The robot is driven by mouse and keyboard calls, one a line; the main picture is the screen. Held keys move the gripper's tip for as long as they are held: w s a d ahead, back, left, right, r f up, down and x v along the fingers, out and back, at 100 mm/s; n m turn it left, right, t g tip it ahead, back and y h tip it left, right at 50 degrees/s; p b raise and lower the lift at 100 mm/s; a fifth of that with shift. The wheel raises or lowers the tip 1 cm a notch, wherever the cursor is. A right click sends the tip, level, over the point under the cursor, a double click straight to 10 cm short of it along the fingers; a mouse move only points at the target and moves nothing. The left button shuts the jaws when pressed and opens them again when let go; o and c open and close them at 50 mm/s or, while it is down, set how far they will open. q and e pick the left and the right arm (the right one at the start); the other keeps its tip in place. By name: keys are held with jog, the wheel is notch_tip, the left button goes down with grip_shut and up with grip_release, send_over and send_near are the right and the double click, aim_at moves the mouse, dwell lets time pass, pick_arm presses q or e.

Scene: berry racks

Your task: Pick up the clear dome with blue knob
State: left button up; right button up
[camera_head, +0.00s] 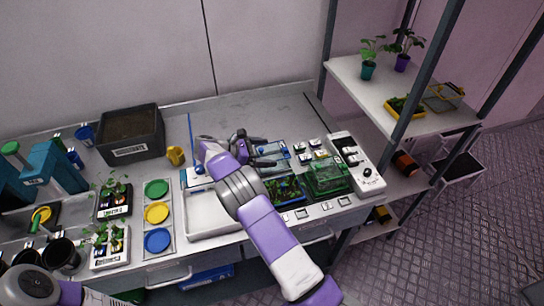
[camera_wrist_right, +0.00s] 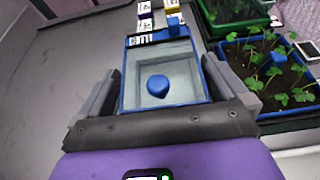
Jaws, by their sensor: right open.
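The clear dome with its blue knob (camera_wrist_right: 158,86) shows in the middle of the right wrist view. Its clear top is framed by a blue rim. My right gripper (camera_wrist_right: 162,82) is open, with one finger on each side of the dome. I cannot tell whether the fingers touch its sides. In the head view my right gripper (camera_head: 264,150) is over the back middle of the bench, and the dome (camera_head: 274,153) is partly hidden by it. My left gripper is out of view; only part of that arm shows at the lower left.
A tray of seedlings (camera_wrist_right: 275,73) stands close to the right of the dome. A green-covered tray (camera_head: 326,176) and a white control panel (camera_head: 356,165) stand further right. A white tray (camera_head: 212,222) lies left of my forearm. A shelf rack (camera_head: 385,90) rises at the right.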

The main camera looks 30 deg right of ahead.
jog(key=c, duration=0.7)
